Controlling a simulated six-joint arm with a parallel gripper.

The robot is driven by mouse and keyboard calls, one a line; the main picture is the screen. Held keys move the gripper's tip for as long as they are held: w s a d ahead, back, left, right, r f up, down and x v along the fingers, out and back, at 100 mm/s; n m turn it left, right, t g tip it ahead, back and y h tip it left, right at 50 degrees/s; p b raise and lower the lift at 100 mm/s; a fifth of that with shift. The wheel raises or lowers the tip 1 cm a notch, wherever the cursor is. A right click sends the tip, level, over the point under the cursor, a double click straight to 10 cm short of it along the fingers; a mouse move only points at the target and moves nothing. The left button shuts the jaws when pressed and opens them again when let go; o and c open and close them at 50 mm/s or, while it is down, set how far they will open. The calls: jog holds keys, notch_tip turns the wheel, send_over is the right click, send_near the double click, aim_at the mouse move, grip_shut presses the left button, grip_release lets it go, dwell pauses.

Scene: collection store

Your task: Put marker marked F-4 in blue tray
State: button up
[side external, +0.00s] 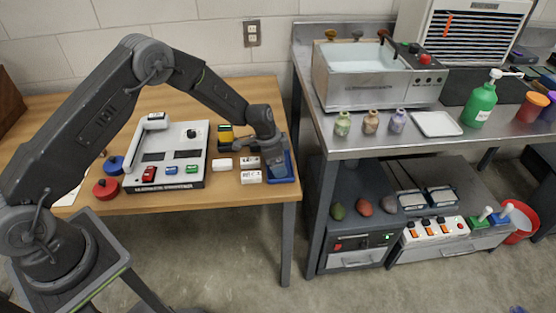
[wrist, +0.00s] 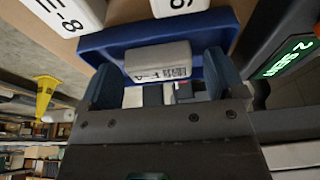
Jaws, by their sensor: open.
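The white marker marked F-4 (wrist: 157,62) shows in the wrist view between my gripper's fingers, with its label facing the camera. It overlaps the blue tray (wrist: 100,42) in the picture. I cannot tell whether it rests on the tray floor. My gripper (side external: 276,168) is open over the blue tray (side external: 293,172) at the right end of the wooden table. In the wrist view, its two fingers (wrist: 160,78) stand apart on either side of the marker. In the side view, the arm hides the marker.
White markers (side external: 251,177) lie left of the tray; one reads E-8 (wrist: 68,14) in the wrist view. A white device (side external: 165,160) with coloured buttons stands farther left. A metal bench (side external: 375,135) is to the right, across a gap.

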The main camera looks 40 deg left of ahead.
jog(key=v, duration=1.2)
jog(key=shift+r, duration=0.15)
jog(key=s+r+n+t+y, duration=0.15)
jog(key=s+r+n, duration=0.25)
jog(key=s+r, duration=1.25)
jog(key=s+r+n+t, duration=0.1)
jog(key=s+r+n, duration=0.1)
jog(key=s, duration=0.6)
jog(key=s+r+n+t, duration=0.1)
jog(key=s+r+n, duration=0.1)
jog(key=s, duration=0.6)
jog(key=shift+n+y, duration=0.35)
jog(key=shift+n, duration=0.15)
jog(key=shift+a+r, duration=0.1)
